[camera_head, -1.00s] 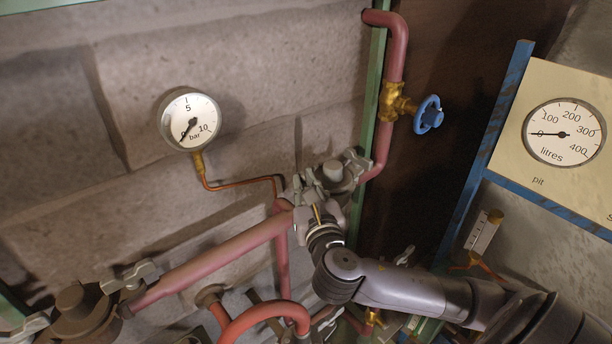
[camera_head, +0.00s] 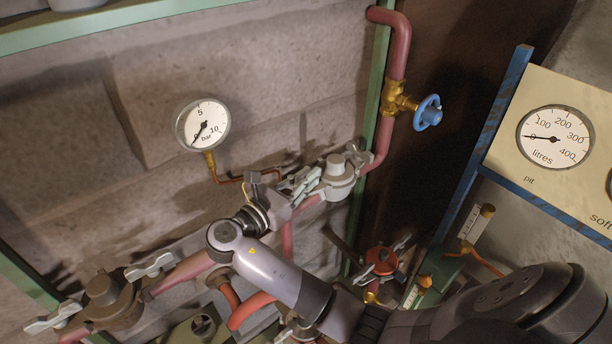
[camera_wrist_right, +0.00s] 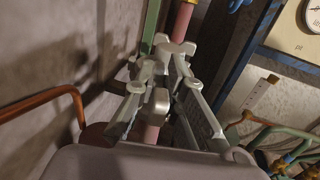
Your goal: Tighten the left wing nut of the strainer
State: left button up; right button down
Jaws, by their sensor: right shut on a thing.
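The strainer looks to be the grey capped fitting (camera_head: 340,172) on the pink pipe, with a wing nut on its upper right side. My right gripper (camera_head: 304,181) reaches in from the lower left of it. Its fingers are shut on the left wing nut, which they mostly hide in the head view. In the right wrist view, my right gripper (camera_wrist_right: 163,85) has a finger on each side of a pale grey lobe of the left wing nut (camera_wrist_right: 158,101). The strainer body (camera_wrist_right: 176,48) shows beyond the fingertips. My left gripper is not in view.
A pressure gauge (camera_head: 202,124) with a thin copper tube is above my right wrist. A brown fitting (camera_head: 108,298) with wing nuts is at lower left. A red-topped fitting (camera_head: 381,262) is below right. A blue handwheel (camera_head: 428,113) is at upper right.

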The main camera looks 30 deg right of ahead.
jog(key=shift+w+m+g+h, duration=0.1)
jog(key=shift+m+g+h, duration=0.2)
jog(key=shift+m+g, duration=1.25)
jog(key=shift+g, duration=0.65)
jog(key=c, duration=1.7)
grip_release()
jog(key=shift+o, duration=0.2)
notch_tip(320, 180, up, 10)
